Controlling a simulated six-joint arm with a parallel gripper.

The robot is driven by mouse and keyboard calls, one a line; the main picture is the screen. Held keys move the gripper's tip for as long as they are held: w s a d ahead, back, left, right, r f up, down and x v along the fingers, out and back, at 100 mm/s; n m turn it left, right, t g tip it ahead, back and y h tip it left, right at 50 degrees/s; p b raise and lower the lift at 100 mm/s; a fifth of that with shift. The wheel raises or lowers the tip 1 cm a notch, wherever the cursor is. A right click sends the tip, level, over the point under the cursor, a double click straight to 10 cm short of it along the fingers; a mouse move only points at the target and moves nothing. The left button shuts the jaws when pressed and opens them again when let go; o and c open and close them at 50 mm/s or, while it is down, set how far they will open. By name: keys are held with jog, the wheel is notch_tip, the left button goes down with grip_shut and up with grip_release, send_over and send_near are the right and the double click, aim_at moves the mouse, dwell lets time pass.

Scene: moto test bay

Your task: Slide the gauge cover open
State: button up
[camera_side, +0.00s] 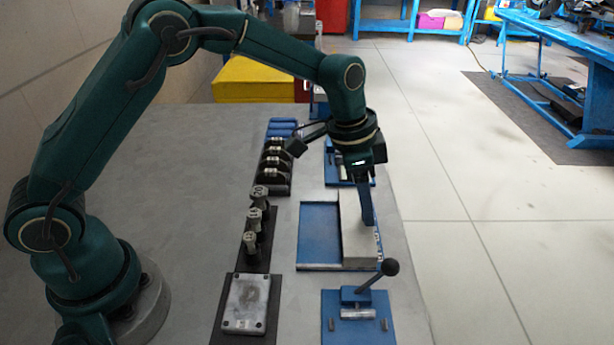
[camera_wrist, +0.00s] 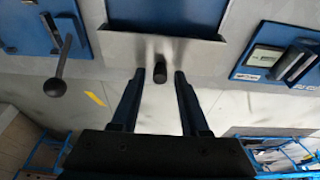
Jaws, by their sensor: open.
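The gauge cover (camera_side: 356,246) is a light grey plate on the right part of a blue base (camera_side: 318,228) in the side view. The left part of the base lies bare. In the wrist view the cover (camera_wrist: 120,48) shows as a grey plate below a blue panel (camera_wrist: 165,14). A dark round knob (camera_wrist: 160,73) stands out from the cover. My gripper (camera_wrist: 159,76) is open, with one finger on each side of the knob and gaps between. In the side view my gripper (camera_side: 368,222) points down at the cover, its fingers hiding the knob.
A blue plate with a black ball lever (camera_side: 390,267) stands nearer the camera. Another blue fixture (camera_wrist: 262,58) is on the other side. Dark racks with metal parts (camera_side: 254,222) and a grey box (camera_side: 246,303) lie left of the base. The bench's right edge is close.

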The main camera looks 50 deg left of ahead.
grip_shut()
jog(key=shift+s+a, duration=2.45)
jog(key=shift+a, duration=0.05)
grip_release()
jog(key=shift+r, duration=0.1)
notch_tip(320, 180, up, 7)
